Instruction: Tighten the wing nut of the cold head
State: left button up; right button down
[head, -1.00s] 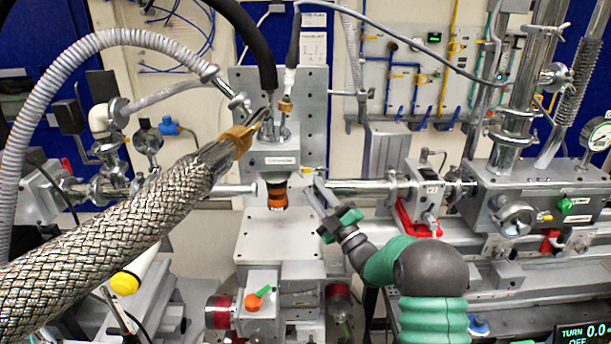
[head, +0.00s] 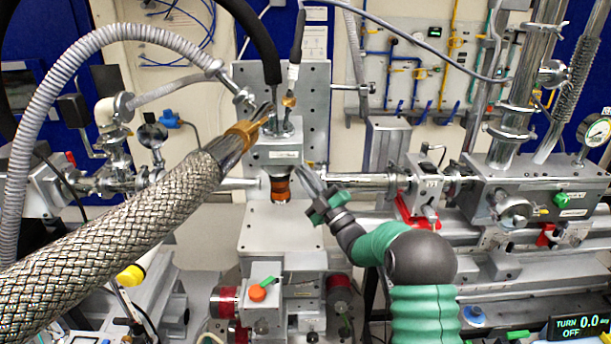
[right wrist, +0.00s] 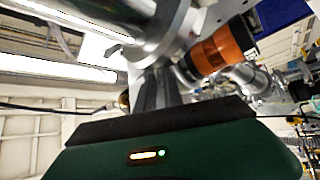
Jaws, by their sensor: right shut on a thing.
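The cold head (head: 277,155) is a grey metal block on the upright plate in the head view, with an orange-brown cylinder (head: 280,187) below it. My right gripper (head: 304,172) reaches up and left to the right side of the block. Its fingers are shut at the wing nut, which is too small and covered to make out clearly. In the right wrist view the fingers (right wrist: 160,85) meet a silver round part, with the orange cylinder (right wrist: 222,50) just to the right. My left gripper is not in view.
A thick braided hose (head: 120,225) crosses the left foreground up to the top of the cold head. A horizontal steel pipe (head: 365,182) runs to the right, behind my right gripper, to a valve box (head: 530,190). A grey stage (head: 283,235) stands below the cold head.

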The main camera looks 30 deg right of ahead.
jog(key=n+g+y+b, duration=0.1)
jog(key=n+b, duration=0.1)
jog(key=b, duration=0.1)
jog(key=shift+d+f, duration=0.1)
jog(key=shift+d, duration=0.05)
jog(key=c, duration=1.6)
grip_release()
jog(key=shift+c, duration=0.2)
jog(key=shift+d, duration=0.1)
jog(key=shift+s, duration=0.1)
jog(key=b+v, duration=0.4)
jog(key=v, duration=1.2)
jog(key=shift+s, duration=0.4)
jog(key=shift+d+f, duration=0.1)
jog(key=shift+d, duration=0.05)
